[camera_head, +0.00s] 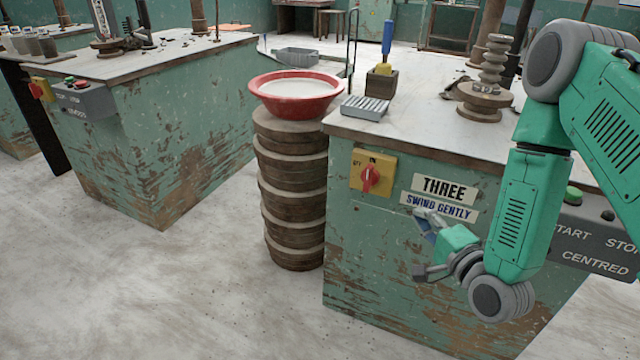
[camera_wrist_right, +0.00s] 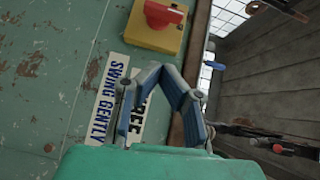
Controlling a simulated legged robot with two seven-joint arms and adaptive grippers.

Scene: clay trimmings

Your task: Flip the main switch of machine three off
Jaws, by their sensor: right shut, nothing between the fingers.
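The main switch of machine three is a red knob (camera_head: 370,179) on a yellow plate (camera_head: 386,163), on the green cabinet's front. Its handle looks roughly upright, below the small upper mark; another mark is at upper left. The label THREE (camera_head: 444,187) is right of it, above a SWING GENTLY label (camera_head: 438,207). My right gripper (camera_head: 424,243) is shut and empty, below and right of the switch and apart from it. In the right wrist view, the red knob (camera_wrist_right: 162,14) is partly cut off at the top, beyond the fingers. My left gripper is not in view.
A grey START/STOP box (camera_head: 590,240) is on machine three's right front. A red basin (camera_head: 295,92) sits on stacked round boards (camera_head: 290,190) beside the cabinet. Another machine (camera_head: 160,120) with its own red switch (camera_head: 37,90) stands left. The floor in front is clear.

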